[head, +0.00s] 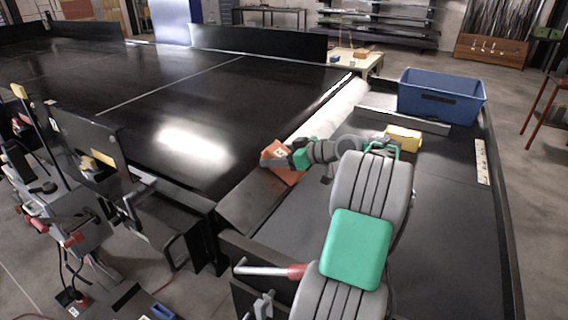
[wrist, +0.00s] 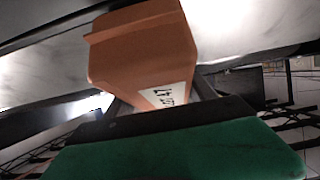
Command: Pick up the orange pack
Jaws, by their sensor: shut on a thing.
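The orange pack (head: 284,166) is at the end of my arm in the head view, over the edge between the black conveyor belt and the grey tray area. My gripper (head: 272,158) is shut on it. In the wrist view the orange pack (wrist: 142,50) fills the upper middle, with a white printed label low on its right side. The dark jaw parts of my gripper (wrist: 165,112) meet its lower end. I cannot tell from these views whether the pack touches the surface below.
A yellow pack (head: 403,139) lies on the grey surface beyond my arm. A blue bin (head: 441,96) stands at the back right. The wide black conveyor (head: 130,85) is mostly clear. A machine with levers (head: 70,190) stands at the left. A pale roller (head: 335,108) runs along the conveyor's end.

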